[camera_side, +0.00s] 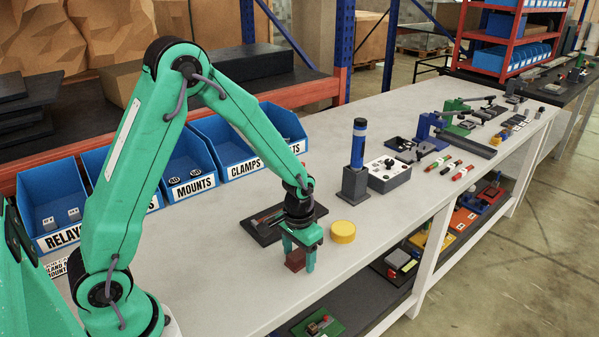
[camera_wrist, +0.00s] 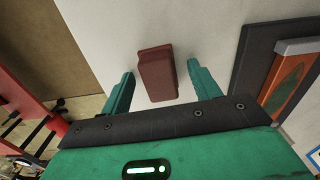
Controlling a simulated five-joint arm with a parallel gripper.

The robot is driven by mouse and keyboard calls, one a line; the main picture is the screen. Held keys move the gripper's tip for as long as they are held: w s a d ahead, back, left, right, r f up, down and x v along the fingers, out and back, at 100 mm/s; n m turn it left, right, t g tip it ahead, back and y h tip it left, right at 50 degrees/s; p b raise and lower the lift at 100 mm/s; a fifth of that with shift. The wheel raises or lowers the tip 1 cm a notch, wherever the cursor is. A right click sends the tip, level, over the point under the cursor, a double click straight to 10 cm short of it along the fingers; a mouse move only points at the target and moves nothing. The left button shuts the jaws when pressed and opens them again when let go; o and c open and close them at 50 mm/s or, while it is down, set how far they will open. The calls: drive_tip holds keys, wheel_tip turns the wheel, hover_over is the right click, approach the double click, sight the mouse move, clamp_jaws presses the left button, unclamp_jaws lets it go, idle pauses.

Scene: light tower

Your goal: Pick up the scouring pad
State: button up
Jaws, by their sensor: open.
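The scouring pad appears to be the dark reddish-brown block (camera_wrist: 157,76) on the pale worktop, in the upper middle of the wrist view. In the side view, the same block (camera_side: 295,261) shows low between the green fingers. My gripper (camera_wrist: 161,70) is open, with one finger on each side of the block. In the wrist view a gap of pale worktop shows between the block and each finger. In the side view my gripper (camera_side: 297,256) points down over the worktop, and part of the block is hidden by it.
A yellow round piece (camera_side: 343,232) lies just right of my gripper. A dark tray (camera_side: 256,231) lies just behind it. A blue cylinder on a grey stand (camera_side: 355,183) and a grey button box (camera_side: 388,174) stand farther right. Blue bins (camera_side: 187,167) line the back. The front worktop is clear.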

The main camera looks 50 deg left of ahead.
sight(300, 255)
idle(0.4)
drive_tip(key=c, duration=1.1)
drive_tip(key=shift+r, duration=0.2)
drive_tip(key=shift+r, duration=0.55)
drive_tip(key=r, duration=0.3)
drive_tip(key=shift+s+d, duration=0.1)
drive_tip(key=shift+d, duration=0.2)
drive_tip(key=s+d+r, duration=0.2)
drive_tip(key=d, duration=0.1)
drive_tip(key=s+d+r, duration=0.2)
drive_tip(key=d, duration=0.1)
drive_tip(key=s+d+r, duration=0.2)
drive_tip(key=d, duration=0.1)
drive_tip(key=shift+d+r, duration=0.15)
drive_tip(key=shift+r, duration=0.1)
